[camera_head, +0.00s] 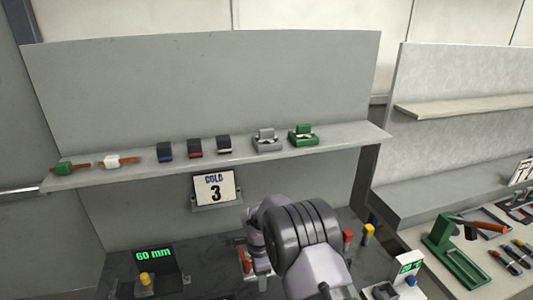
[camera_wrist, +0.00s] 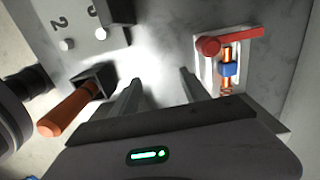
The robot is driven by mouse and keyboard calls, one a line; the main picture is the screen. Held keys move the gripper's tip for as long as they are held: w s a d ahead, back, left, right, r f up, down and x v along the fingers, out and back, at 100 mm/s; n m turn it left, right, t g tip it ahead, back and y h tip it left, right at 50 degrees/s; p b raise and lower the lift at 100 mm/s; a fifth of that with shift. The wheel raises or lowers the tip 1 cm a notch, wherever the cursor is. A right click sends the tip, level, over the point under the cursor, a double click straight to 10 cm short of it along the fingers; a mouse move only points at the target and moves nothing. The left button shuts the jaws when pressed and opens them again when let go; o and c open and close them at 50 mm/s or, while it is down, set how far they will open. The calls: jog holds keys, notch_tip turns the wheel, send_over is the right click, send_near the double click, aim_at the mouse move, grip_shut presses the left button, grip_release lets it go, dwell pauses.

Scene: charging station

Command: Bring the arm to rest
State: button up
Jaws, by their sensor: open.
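My gripper (camera_wrist: 157,82) shows in the wrist view with its two fingers apart and nothing between them. The fingers point at a pale grey panel (camera_wrist: 155,48). To their right is a white-framed fixture (camera_wrist: 205,72) with a red lever (camera_wrist: 236,42) and a blue block (camera_wrist: 229,69) on a copper-coloured part. The gripper looks apart from the fixture. In the head view my arm (camera_head: 305,235) reaches over the dark bench at the lower middle. It hides the gripper's fingers and part of the bench there.
In the wrist view an orange handle (camera_wrist: 70,110) sticks out from a dark holder at left. In the head view a shelf (camera_head: 350,140) with several small items spans the back. A green stand (camera_head: 452,250) is on the right bench.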

jog(key=s+d+r+n+t+y+b, duration=0.1)
jog(key=s+d+r+n+b, duration=0.4)
jog(key=r, duration=0.6)
jog(key=s+d+r+t+b, duration=0.2)
jog(key=s+d+r, duration=0.3)
jog(key=r, duration=0.6)
jog(key=s+d+n+t+b, duration=0.1)
jog(key=s+n+b, duration=0.1)
jog(key=s, duration=0.8)
jog(key=s+d+n+t+y+b, duration=0.1)
jog(key=s+n+b, duration=0.1)
jog(key=s, duration=0.9)
jog(key=shift+s+d+f+n+t, duration=0.15)
jog(key=shift+s+d+n+t, duration=0.2)
jog(key=shift+n, duration=0.35)
